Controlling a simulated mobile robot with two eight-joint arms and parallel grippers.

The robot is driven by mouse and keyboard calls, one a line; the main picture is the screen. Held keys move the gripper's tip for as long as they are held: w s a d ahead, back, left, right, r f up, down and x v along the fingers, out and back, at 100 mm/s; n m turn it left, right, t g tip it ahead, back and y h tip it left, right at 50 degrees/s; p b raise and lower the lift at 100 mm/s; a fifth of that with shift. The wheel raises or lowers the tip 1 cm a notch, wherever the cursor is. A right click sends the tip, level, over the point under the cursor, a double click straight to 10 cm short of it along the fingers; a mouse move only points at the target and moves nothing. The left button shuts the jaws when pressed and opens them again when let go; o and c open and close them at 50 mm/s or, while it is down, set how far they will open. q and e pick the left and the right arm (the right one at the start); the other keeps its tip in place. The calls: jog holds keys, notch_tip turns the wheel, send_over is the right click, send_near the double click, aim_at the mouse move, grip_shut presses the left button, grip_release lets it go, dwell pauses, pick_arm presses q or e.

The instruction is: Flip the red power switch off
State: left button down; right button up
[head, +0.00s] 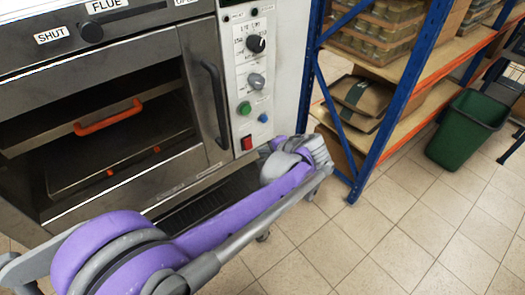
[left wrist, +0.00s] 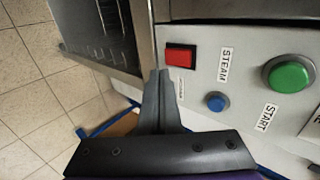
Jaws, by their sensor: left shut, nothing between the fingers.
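The red power switch (head: 246,143) is a small rectangular rocker low on the oven's white control panel. In the left wrist view the red switch (left wrist: 180,57) sits in a dark frame; which side is pressed cannot be told. My left gripper (left wrist: 158,74) is shut and empty, its fingertips pointing at the panel just beside and below the switch in that picture. A gap or contact with the panel cannot be told. In the head view my left arm reaches to the panel's lower right and largely hides the fingers. My right gripper is not in view.
A green button (head: 244,108), a blue button (head: 263,118) and dark and grey knobs sit near the switch. The steel oven (head: 150,180) has a vertical door handle (head: 216,105). A blue-framed shelf (head: 385,140) stands right, with a green bin (head: 467,128) beyond. Tiled floor is clear.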

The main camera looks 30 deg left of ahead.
aim_at(248, 144)
pick_arm(q)
jog(key=v, duration=0.9)
jog(key=shift+r+p, duration=0.35)
jog(key=shift+r, duration=0.15)
notch_tip(248, 144, down, 8)
jog(key=s+d+t+y+b, duration=0.2)
jog(key=y+b, duration=0.3)
jog(key=shift+s+d+b, duration=0.2)
jog(key=shift+s+b, duration=0.15)
jog(key=shift+f, duration=0.1)
jog(key=b+x, duration=0.1)
jog(key=x, duration=1.3)
jog(key=shift+r, duration=0.3)
